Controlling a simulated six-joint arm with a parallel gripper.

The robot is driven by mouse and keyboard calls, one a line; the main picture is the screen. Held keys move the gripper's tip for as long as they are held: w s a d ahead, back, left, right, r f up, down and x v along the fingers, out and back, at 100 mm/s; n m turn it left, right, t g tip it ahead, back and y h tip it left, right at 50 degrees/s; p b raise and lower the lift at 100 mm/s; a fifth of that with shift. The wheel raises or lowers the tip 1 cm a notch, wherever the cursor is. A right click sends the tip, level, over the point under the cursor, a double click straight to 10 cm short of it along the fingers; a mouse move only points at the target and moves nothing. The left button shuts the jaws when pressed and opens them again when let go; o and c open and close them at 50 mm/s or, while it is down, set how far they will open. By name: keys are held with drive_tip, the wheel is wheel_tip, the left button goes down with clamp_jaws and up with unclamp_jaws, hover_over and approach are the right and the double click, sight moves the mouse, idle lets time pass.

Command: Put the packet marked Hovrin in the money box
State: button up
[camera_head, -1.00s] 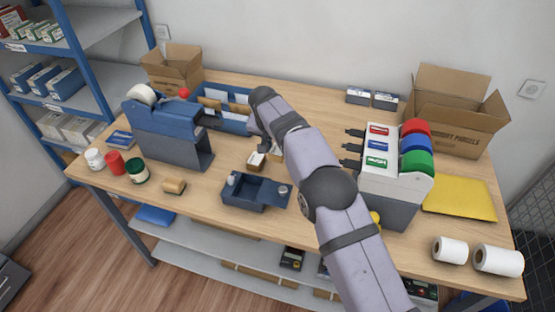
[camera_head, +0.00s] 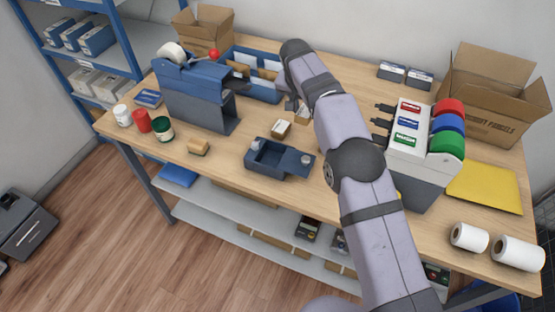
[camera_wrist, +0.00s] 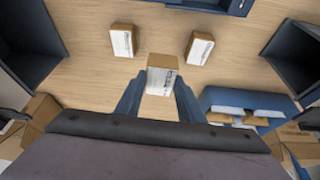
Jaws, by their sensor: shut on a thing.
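My gripper (camera_wrist: 158,100) is shut on a small brown packet (camera_wrist: 160,78) with a white label; its print is too small to read. Two similar packets lie on the counter in the wrist view, one at the left (camera_wrist: 122,40) and one at the right (camera_wrist: 199,48). In the head view, one packet (camera_head: 281,128) lies behind the money box and another (camera_head: 302,117) is partly hidden by my arm. My gripper (camera_head: 292,103) shows small there, behind them. The dark blue money box (camera_head: 268,160) stands open near the counter's front edge, with a compartment at its left.
A blue tape dispenser (camera_head: 198,95) stands left and an envelope rack (camera_head: 262,84) behind. A roll dispenser (camera_head: 412,150) stands right. Bare counter lies around the money box.

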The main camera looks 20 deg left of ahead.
idle(0.4)
drive_tip(key=shift+s+a+r, duration=0.1)
drive_tip(key=shift+s+a, duration=0.1)
drive_tip(key=shift+s, duration=0.05)
drive_tip(key=s+a+p, duration=0.2)
drive_tip(key=s, duration=0.4)
drive_tip(key=s+a+r+p, duration=0.1)
drive_tip(key=s+a+p, duration=0.1)
drive_tip(key=s, duration=0.4)
drive_tip(key=shift+s+a+r+n+p, duration=0.15)
drive_tip(key=shift+s+a+n+p, duration=0.2)
drive_tip(key=shift+p, duration=0.4)
drive_tip(key=shift+f+b, duration=1.8)
drive_tip(key=shift+f, duration=1.55)
drive_tip(key=o, duration=1.2)
